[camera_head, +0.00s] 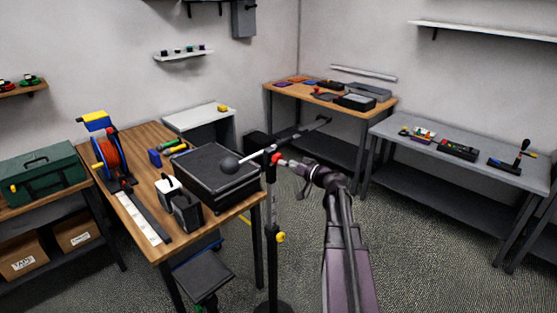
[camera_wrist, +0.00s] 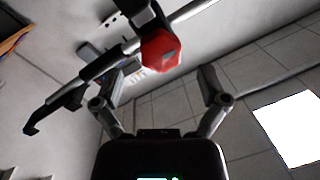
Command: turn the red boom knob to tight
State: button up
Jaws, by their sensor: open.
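The red boom knob (camera_head: 276,157) sits at the top of a black upright stand (camera_head: 271,215), where a thin boom (camera_head: 302,133) crosses. In the wrist view the faceted red knob (camera_wrist: 161,50) is at upper centre, with the boom (camera_wrist: 195,10) running diagonally behind it. My gripper (camera_head: 290,170) is just right of the knob in the head view. In the wrist view my gripper (camera_wrist: 160,80) is open, with one finger on each side below the knob. The knob lines up with the gap, and I see no finger touching it. Any tight mark is not readable.
A dark ball (camera_head: 229,165) ends the boom over a black case (camera_head: 215,178) on the wooden table (camera_head: 140,195). A yellow knob (camera_head: 280,237) is lower on the stand. A grey bench (camera_head: 465,165) stands right. Open floor lies right of my arm.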

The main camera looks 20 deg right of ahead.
aim_at(278, 159)
jog(key=shift+x, duration=2.05)
jog(key=c, duration=1.2)
